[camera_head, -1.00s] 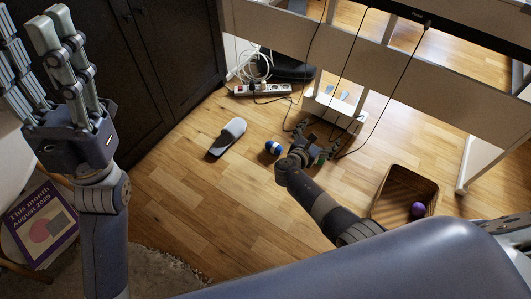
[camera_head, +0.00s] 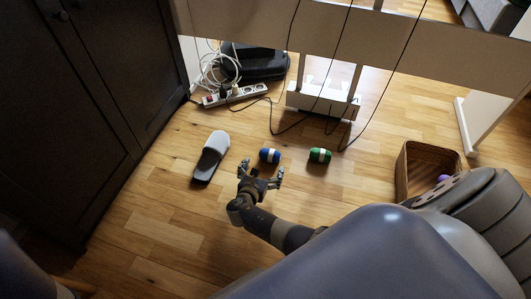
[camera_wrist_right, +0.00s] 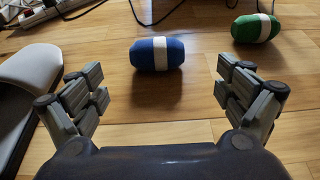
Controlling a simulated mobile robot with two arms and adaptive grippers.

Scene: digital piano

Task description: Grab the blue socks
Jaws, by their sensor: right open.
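The blue socks (camera_head: 270,156) are a small rolled bundle with a white band, lying on the wooden floor. In the right wrist view the blue socks (camera_wrist_right: 157,54) lie ahead of the fingers, centred between them and apart from them. My right gripper (camera_head: 261,174) is open and empty, just on the near side of the blue socks. It also shows open in the right wrist view (camera_wrist_right: 163,88). My left gripper is not in view.
A green rolled bundle (camera_head: 319,156) lies right of the blue socks, and a grey slipper (camera_head: 211,156) lies left. A wicker basket (camera_head: 426,166) holds a purple ball (camera_head: 443,178). Behind are a power strip (camera_head: 235,95), hanging cables and the piano pedals (camera_head: 321,103). A dark cabinet (camera_head: 75,110) stands left.

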